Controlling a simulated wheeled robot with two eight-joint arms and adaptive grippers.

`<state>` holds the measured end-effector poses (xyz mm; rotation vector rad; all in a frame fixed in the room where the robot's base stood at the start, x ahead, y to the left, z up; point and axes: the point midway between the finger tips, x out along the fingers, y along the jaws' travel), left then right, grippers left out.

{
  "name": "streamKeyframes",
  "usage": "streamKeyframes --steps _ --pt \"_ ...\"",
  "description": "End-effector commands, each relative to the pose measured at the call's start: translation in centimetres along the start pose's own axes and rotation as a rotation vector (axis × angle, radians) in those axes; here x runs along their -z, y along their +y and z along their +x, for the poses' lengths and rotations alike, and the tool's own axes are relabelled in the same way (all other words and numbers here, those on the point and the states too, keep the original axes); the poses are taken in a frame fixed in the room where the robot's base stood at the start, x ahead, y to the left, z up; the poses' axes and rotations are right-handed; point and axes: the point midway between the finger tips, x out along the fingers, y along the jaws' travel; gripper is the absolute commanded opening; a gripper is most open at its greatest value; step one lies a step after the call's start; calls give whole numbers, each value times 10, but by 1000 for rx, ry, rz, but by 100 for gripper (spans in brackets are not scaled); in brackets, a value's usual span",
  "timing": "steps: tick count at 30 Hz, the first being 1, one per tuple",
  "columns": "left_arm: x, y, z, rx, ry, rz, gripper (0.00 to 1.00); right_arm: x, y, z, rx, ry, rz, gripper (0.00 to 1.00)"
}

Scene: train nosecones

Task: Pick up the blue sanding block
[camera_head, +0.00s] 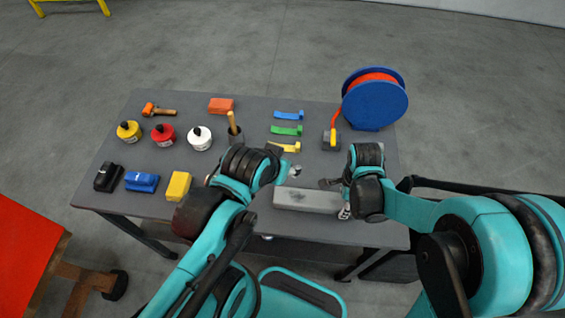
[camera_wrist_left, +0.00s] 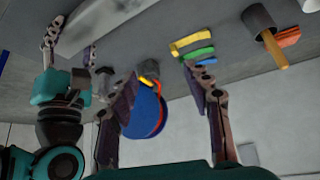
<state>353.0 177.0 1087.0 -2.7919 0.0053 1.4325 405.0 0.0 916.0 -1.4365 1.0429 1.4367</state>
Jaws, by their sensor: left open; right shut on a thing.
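The blue sanding block (camera_head: 141,182) lies near the table's front left edge, between a black block (camera_head: 108,177) and a yellow block (camera_head: 178,187). It does not show in the left wrist view. My left gripper (camera_head: 285,160) is over the middle of the table, well right of the blue block, open with nothing between its fingers (camera_wrist_left: 163,75). My right gripper (camera_head: 338,197) is shut on the right end of a long grey block (camera_head: 305,200) at the table's front right. The grey block also shows in the left wrist view (camera_wrist_left: 110,22).
Yellow, red and white bottles (camera_head: 200,138) stand behind the blocks. A dark cup (camera_head: 235,136) holds a wooden-handled tool. Blue, green and yellow strips (camera_head: 286,130) lie near the back. A blue reel (camera_head: 375,105) stands at back right. An orange-red surface (camera_head: 25,255) is at lower left.

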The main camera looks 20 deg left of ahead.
Motion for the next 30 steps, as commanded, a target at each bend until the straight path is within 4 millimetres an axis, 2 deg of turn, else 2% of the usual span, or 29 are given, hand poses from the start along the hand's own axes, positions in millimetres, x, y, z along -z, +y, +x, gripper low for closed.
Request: streamKeyframes --steps 5,7,16,20,23,26,30 --pt "0 0 0 1 -1 -3 49 0 0 0 0 0 0 31" --pt "0 -1 0 1 -1 -3 53 0 0 0 0 0 0 31" --pt "0 -1 0 2 -2 -5 53 0 0 0 0 0 0 31" --pt "3 -10 0 18 -15 -43 53 0 0 0 0 0 0 31" --pt "10 -33 1 57 -47 -134 53 0 0 0 0 0 0 31" --pt "18 -71 1 117 -95 -285 53 0 0 0 0 0 0 31" --pt "22 -139 -1 216 -171 -550 53 0 0 0 0 0 0 31"
